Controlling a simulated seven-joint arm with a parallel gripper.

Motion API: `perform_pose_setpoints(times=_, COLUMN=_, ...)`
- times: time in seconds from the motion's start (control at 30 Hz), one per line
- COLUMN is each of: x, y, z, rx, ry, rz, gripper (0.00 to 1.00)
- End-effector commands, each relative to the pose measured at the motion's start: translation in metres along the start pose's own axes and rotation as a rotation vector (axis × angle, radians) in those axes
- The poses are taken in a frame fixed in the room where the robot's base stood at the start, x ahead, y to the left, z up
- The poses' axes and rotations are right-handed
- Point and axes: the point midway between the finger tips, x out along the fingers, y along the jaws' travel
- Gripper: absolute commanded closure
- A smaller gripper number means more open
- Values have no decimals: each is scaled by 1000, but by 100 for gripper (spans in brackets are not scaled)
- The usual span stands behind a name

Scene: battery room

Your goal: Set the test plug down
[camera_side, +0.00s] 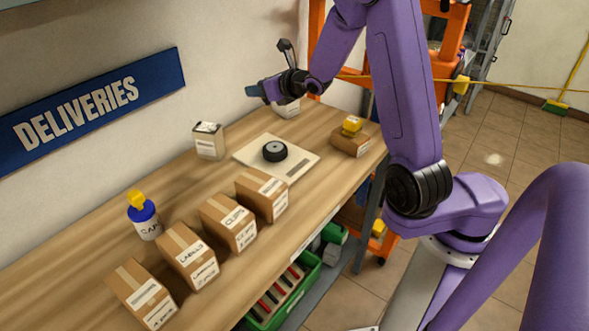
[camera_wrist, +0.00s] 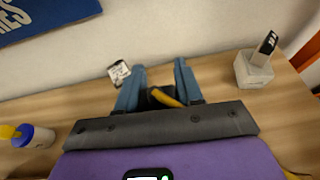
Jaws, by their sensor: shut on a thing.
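My gripper (camera_side: 252,91) is up in the air above the back of the bench, close to the wall, with its fingers pointing left. In the wrist view my gripper (camera_wrist: 160,66) has its blue fingers either side of a dark piece with a yellow part, which I take to be the test plug (camera_wrist: 167,98). Its lower part is hidden by the gripper body. In the side view I cannot make out the held plug. A pale square board (camera_side: 300,167) lies on the bench with a black round piece (camera_side: 274,151) on it, below and apart from my gripper.
A row of several brown cartons (camera_side: 228,222) lines the front of the bench. A blue-and-white can (camera_side: 143,217) with a yellow top stands left. A white carton (camera_side: 208,141) and a white holder (camera_wrist: 253,71) stand at the back. A brown box (camera_side: 350,142) is at the right end.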

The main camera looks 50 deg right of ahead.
Motion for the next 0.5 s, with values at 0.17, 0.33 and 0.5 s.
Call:
perform_pose_setpoints(times=0.17, x=-23, y=27, z=22, rx=-16, ry=-4, rz=33, gripper=94)
perform_pose_setpoints(times=0.33, x=-37, y=42, z=31, rx=-22, ry=-2, rz=50, gripper=94)
perform_pose_setpoints(times=0.5, x=-42, y=47, z=33, rx=-24, ry=0, rz=56, gripper=94)
